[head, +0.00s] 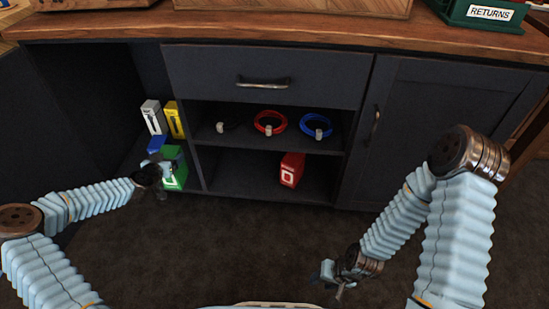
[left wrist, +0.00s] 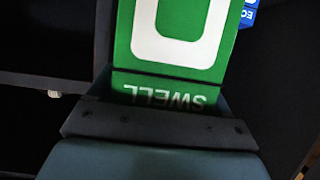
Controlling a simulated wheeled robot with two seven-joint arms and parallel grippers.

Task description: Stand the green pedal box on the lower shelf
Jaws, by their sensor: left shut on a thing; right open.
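The green pedal box (head: 177,168) is at the lower front of the left bay of the cabinet. My left gripper (head: 160,168) is shut on it from the left and hides part of it. In the left wrist view the green box (left wrist: 178,82) fills the space at the jaws, with a white outline and "SWELL" upside down. Whether it touches the surface below cannot be told. The lower shelf (head: 240,184) is in the middle bay, with a red box (head: 291,169) standing right of its centre. My right gripper (head: 333,279) is open and empty, low at front right.
White (head: 153,117) and yellow (head: 174,119) boxes stand behind the green one, with a blue box (head: 157,144) near it. A divider (head: 197,165) separates the bays. Cable coils (head: 269,122) lie on the shelf above. The lower shelf's left part is clear.

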